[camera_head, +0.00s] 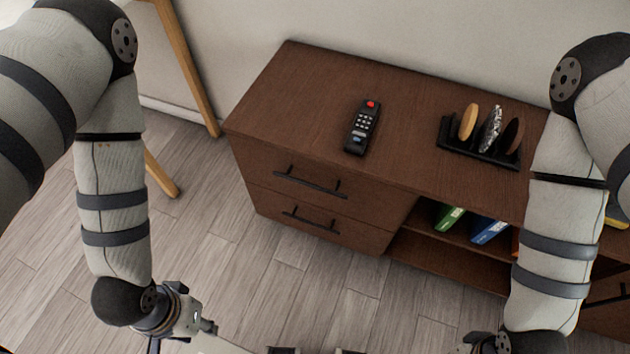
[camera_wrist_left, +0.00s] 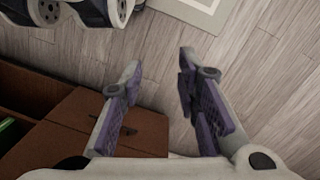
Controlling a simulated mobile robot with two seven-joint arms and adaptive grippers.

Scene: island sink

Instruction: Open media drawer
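The brown wooden media cabinet (camera_head: 285,95) has two stacked drawers at its left end. The upper drawer (camera_head: 262,170) and the lower drawer (camera_head: 275,208) look shut, each with a black bar handle. My left gripper (camera_head: 205,328) is low at the bottom of the head view, apart from the drawers and partly cut off by the frame. In the left wrist view my left gripper (camera_wrist_left: 160,70) is open and empty, with purple finger pads spread; the cabinet (camera_wrist_left: 95,110) is behind the left finger. My right gripper (camera_head: 488,345) is mostly out of frame at the bottom.
A black remote (camera_head: 362,128) and a black rack (camera_head: 478,154) with round items stand on the cabinet top. Green (camera_head: 449,217) and blue (camera_head: 489,230) books sit in the open shelf. Wooden legs (camera_head: 188,70) stand at left. Floor before the drawers is clear.

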